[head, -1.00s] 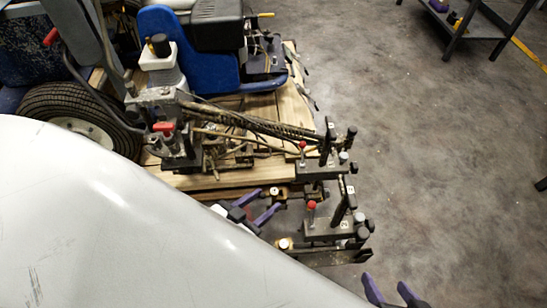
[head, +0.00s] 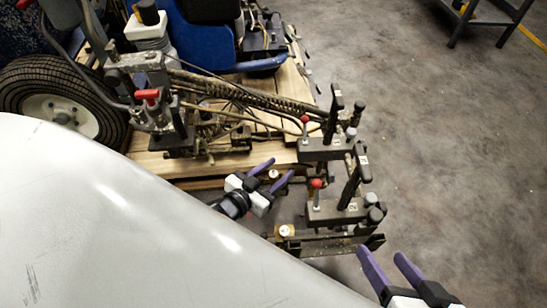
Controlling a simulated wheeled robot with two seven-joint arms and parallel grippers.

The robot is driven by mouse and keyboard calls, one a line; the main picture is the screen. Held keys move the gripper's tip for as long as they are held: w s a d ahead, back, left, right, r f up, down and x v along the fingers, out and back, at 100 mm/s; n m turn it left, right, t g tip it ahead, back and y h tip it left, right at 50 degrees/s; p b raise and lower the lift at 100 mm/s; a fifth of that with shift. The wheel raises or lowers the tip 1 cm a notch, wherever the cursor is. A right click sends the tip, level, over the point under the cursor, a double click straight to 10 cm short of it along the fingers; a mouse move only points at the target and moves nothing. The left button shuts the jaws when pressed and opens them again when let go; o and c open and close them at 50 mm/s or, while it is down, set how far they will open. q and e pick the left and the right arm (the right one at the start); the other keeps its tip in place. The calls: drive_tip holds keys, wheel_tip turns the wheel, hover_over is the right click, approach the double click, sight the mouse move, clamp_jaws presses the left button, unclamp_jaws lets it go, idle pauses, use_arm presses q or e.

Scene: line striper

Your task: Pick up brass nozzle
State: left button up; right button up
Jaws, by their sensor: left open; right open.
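A small brass-coloured piece with a pale round top (head: 285,231), which looks like the brass nozzle, sits at the left end of the lower dark bar on the line striper. A similar pale-topped piece (head: 273,174) shows between the fingers of my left gripper (head: 280,169), farther back; I cannot tell whether they touch it. My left gripper is open, with purple fingers pointing up and right. My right gripper (head: 380,252) is open and empty at the lower right, beside the right end of the dark bar.
The line striper carries black clamps with red-knobbed levers (head: 317,184), a hose and a large tyre (head: 58,108) at left. Wooden pallet boards (head: 215,164) lie beneath. My white body covers the lower left.

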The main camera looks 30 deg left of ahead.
use_arm(q)
drive_tip(key=shift+b+x, duration=0.3)
drive_tip(key=shift+x, duration=0.95)
clamp_jaws()
